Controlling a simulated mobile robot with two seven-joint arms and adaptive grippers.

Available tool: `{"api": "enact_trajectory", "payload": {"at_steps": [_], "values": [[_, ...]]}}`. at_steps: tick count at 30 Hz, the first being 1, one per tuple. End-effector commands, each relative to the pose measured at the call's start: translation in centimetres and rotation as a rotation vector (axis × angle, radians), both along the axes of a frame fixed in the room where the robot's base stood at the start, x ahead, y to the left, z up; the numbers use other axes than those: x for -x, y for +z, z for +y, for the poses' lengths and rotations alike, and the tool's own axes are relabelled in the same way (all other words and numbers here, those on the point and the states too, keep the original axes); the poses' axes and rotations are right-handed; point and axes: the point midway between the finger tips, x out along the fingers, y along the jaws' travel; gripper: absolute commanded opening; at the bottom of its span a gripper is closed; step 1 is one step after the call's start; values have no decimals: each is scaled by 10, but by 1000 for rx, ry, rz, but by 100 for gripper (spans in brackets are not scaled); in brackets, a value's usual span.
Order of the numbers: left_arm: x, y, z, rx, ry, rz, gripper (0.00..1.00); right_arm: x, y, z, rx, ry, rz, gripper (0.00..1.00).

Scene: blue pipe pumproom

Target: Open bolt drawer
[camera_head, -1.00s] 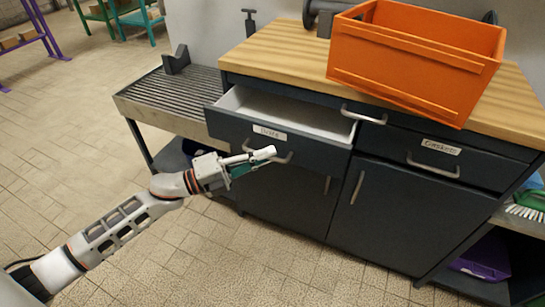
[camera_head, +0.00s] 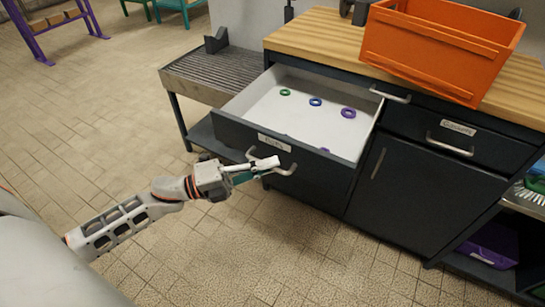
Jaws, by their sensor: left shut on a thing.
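The dark drawer (camera_head: 235,134) at the upper left of the cabinet is pulled well out, showing its white inside. Its front has a white label (camera_head: 274,142), too small to read surely. Several rings lie on its floor, including a green ring (camera_head: 285,92), a blue ring (camera_head: 315,101) and a purple ring (camera_head: 348,113); others are partly hidden by the front panel. My left gripper (camera_head: 258,169) is shut on the drawer handle (camera_head: 290,170), partly covering it. My right gripper is out of view.
An orange crate (camera_head: 430,52) stands on the wooden worktop (camera_head: 318,38). A second drawer (camera_head: 462,136) and a cupboard door (camera_head: 415,185) beside the open drawer are shut. A slatted metal bench (camera_head: 205,72) stands left. The tiled floor in front is clear.

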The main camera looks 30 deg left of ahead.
Motion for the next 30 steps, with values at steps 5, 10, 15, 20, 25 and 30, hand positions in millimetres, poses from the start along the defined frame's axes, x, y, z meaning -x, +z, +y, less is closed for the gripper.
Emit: {"api": "enact_trajectory", "payload": {"at_steps": [5, 10, 15, 20, 25, 30], "values": [[6, 1, 1, 0, 2, -1, 0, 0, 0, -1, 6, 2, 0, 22], [7, 0, 1, 0, 2, 0, 0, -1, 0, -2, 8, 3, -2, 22], [6, 0, 1, 0, 2, -1, 0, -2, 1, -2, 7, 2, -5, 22], [6, 0, 1, 0, 2, 0, 25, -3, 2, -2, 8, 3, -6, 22], [6, 0, 1, 0, 1, 0, 25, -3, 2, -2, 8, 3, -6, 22], [9, -1, 3, 0, 2, 1, 25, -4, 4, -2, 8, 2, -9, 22]]}}
